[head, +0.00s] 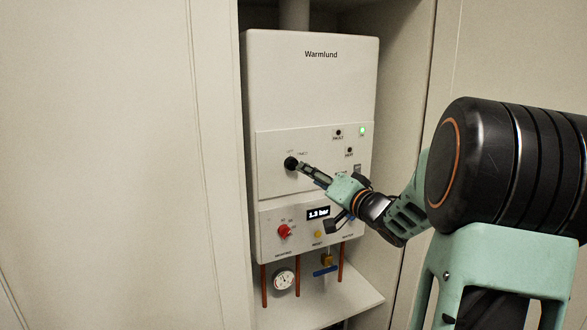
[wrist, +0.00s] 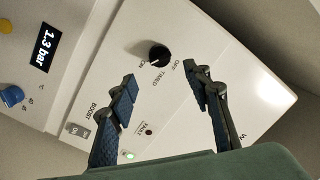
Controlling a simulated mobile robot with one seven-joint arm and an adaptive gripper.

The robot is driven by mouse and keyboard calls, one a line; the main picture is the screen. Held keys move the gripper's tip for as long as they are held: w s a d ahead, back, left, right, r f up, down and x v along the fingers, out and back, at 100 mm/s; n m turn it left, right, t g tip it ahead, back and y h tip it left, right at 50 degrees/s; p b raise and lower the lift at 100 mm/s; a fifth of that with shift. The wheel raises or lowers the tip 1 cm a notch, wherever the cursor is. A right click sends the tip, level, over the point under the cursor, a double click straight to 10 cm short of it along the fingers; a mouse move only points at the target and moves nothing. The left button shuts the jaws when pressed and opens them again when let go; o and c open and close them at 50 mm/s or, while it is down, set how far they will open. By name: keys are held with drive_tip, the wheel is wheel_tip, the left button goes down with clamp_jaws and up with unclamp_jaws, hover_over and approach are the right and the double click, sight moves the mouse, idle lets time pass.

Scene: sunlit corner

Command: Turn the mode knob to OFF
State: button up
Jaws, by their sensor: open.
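The black mode knob (head: 291,163) is on the upper panel of the white Warmlund boiler (head: 310,75). In the wrist view the knob (wrist: 159,54) has the labels OFF, TIMED and ON around it.
Below are a red knob (head: 284,231), a display reading 1.3 bar (head: 318,213) and a yellow button (head: 318,234). A BOOST switch (wrist: 77,130) is near the left finger. Copper pipes, a gauge (head: 284,279) and a blue-handled valve (head: 325,271) are underneath. Cupboard walls flank the boiler.

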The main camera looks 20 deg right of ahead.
sight(295, 166)
drive_tip(key=w, duration=0.5)
drive_tip(key=w+a, duration=0.1)
drive_tip(key=w, duration=0.2)
drive_tip(key=shift+w+a+p, duration=0.1)
drive_tip(key=shift+w+p, duration=0.05)
drive_tip(key=shift+p, duration=0.25)
drive_tip(key=c, duration=1.1)
